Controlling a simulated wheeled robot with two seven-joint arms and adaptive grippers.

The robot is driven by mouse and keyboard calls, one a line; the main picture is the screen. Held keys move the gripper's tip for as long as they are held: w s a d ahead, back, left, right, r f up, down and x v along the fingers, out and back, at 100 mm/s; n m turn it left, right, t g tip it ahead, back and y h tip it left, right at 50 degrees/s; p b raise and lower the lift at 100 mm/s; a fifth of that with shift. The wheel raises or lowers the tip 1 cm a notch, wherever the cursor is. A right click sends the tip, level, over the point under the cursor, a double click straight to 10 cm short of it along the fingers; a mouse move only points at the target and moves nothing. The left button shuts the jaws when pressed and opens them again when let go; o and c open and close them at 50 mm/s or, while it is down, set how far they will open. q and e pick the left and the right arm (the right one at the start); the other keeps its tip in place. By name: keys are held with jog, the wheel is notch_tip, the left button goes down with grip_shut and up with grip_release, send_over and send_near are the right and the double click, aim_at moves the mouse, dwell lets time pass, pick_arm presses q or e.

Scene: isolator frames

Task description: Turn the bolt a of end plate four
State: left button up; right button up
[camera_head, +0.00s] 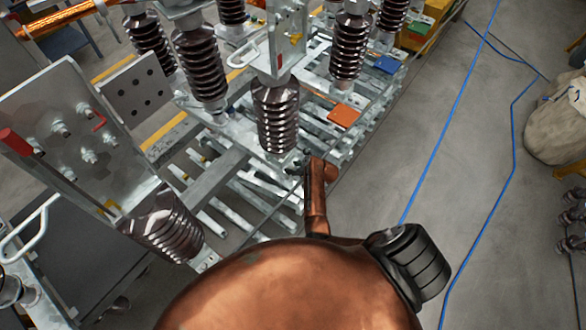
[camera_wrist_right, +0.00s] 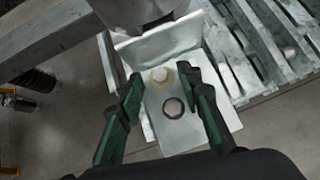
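In the right wrist view a pale metal plate (camera_wrist_right: 205,128) lies between my fingers. A light, round bolt head (camera_wrist_right: 160,76) sits on it, with a dark ring or hole (camera_wrist_right: 173,108) below. My right gripper (camera_wrist_right: 160,82) is open, its green-padded fingers on either side of the bolt head with gaps visible; I cannot tell their height above it. In the head view my right gripper (camera_head: 297,164) is small and dark, beside the base of a brown ribbed insulator (camera_head: 277,115). The bolt is hidden there. I see no label saying which end plate this is. My left gripper is out of view.
Several ribbed insulators stand on a slatted metal frame (camera_head: 255,195). A large bolted plate (camera_head: 75,125) stands at the left. An orange block (camera_head: 344,116) and a blue block (camera_head: 387,64) lie on the frame. Grey floor (camera_head: 420,130) to the right is mostly free.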

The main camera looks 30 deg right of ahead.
jog(key=shift+c, duration=0.5)
grip_shut()
jog(key=shift+d+n+g+y, duration=0.2)
jog(key=shift+n+y, duration=0.3)
jog(key=shift+n, duration=0.15)
jog(key=shift+d+n+g+y, duration=0.15)
jog(key=shift+n+g+y, duration=0.05)
jog(key=shift+n+y, duration=0.4)
jog(key=shift+w+d+n+g+y, duration=0.15)
jog(key=shift+n+g+y, duration=0.2)
jog(key=shift+n, duration=0.5)
jog(key=shift+w+d+f+n+g+y+b, duration=0.15)
jog(key=shift+n+g+y+b, duration=0.2)
jog(key=shift+n+y+b, duration=0.45)
jog(key=n+g+b, duration=0.1)
jog(key=n+b, duration=0.1)
jog(key=n+g+y+b, duration=0.1)
jog(key=b, duration=0.1)
jog(key=shift+w+f+n+y+b, duration=0.1)
jog(key=shift+w+n+y+b, duration=0.1)
jog(key=shift+n+y+b, duration=0.15)
jog(key=shift+n+g+b, duration=0.6)
jog(key=shift+n+b, duration=0.15)
jog(key=shift+b, duration=0.05)
